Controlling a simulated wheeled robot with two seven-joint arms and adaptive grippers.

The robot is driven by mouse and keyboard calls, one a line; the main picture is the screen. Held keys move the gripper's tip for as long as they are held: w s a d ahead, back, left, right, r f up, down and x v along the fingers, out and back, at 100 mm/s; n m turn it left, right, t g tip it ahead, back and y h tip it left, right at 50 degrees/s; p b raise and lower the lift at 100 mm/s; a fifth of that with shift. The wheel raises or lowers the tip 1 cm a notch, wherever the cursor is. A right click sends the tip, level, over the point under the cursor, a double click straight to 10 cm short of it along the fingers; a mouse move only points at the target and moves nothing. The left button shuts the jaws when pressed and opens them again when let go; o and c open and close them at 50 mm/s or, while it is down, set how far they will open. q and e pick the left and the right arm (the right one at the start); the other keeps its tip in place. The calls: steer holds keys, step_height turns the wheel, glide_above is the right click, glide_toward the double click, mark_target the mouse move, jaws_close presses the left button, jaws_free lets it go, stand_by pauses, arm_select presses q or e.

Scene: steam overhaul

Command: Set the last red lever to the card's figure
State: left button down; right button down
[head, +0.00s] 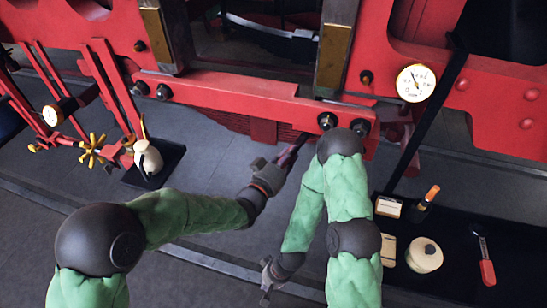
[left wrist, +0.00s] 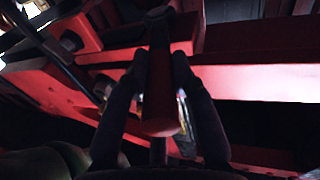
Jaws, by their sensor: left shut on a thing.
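In the head view my left gripper (head: 290,155) reaches under the red front beam (head: 235,92). The left wrist view shows its two dark fingers (left wrist: 160,75) shut around a red lever (left wrist: 160,118), its rounded end toward the camera. The lever's far end is dark and its setting cannot be read. My right gripper (head: 266,281) is low in the middle of the head view, away from the beam, with its fingers apart and empty. Two pale cards, one upper (head: 388,207) and one lower (head: 388,250), lie at the right; their writing is too small to read.
A black bench (head: 455,270) at the right holds a round cream tin (head: 424,255), an orange-handled tool (head: 430,194) and a red-handled tool (head: 487,270). A cream oil can (head: 147,158) stands at left. Open floor lies between.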

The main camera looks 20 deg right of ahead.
arm_select(q)
steer(key=shift+s+d+r+n+t+y+b, duration=0.3)
steer(key=shift+s+d+n+t+b, duration=0.1)
steer(key=shift+s+t+b, duration=0.1)
stand_by(0.3)
steer(key=c, duration=1)
jaws_free()
steer(key=shift+f, duration=0.15)
steer(key=shift+s+a, duration=0.1)
steer(key=v, duration=1.1)
steer(key=shift+s+a, duration=0.15)
steer(key=shift+s, duration=0.2)
